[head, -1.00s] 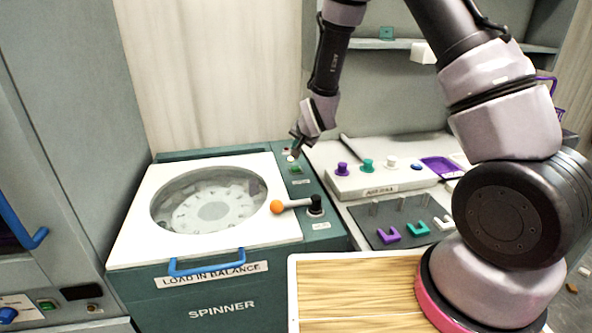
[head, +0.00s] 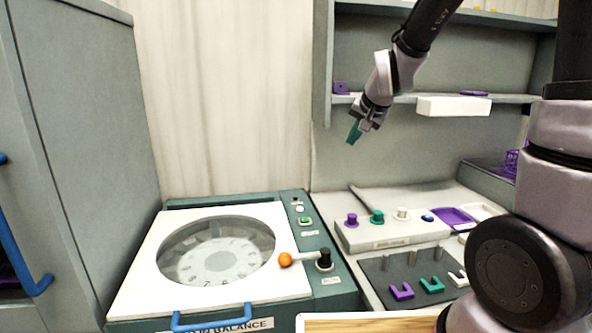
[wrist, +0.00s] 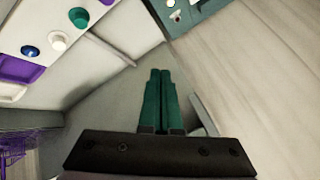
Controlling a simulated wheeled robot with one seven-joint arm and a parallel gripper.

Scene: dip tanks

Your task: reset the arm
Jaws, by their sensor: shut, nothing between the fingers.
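My gripper (head: 354,132) is in the upper middle of the head view, raised in the air in front of the wall shelf. Its green fingers are together with nothing between them. In the wrist view the two fingers (wrist: 160,100) lie side by side, pointing at the corner by the wall. My arm comes down from the top right of the head view. The gripper touches nothing.
The spinner (head: 130,285) stands below left, with a round window and an orange-knobbed lever (head: 285,260). A panel (head: 390,236) with several coloured knobs is at the right. A shelf (head: 405,98) holds a white box (head: 453,106). Space before the pale wall is clear.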

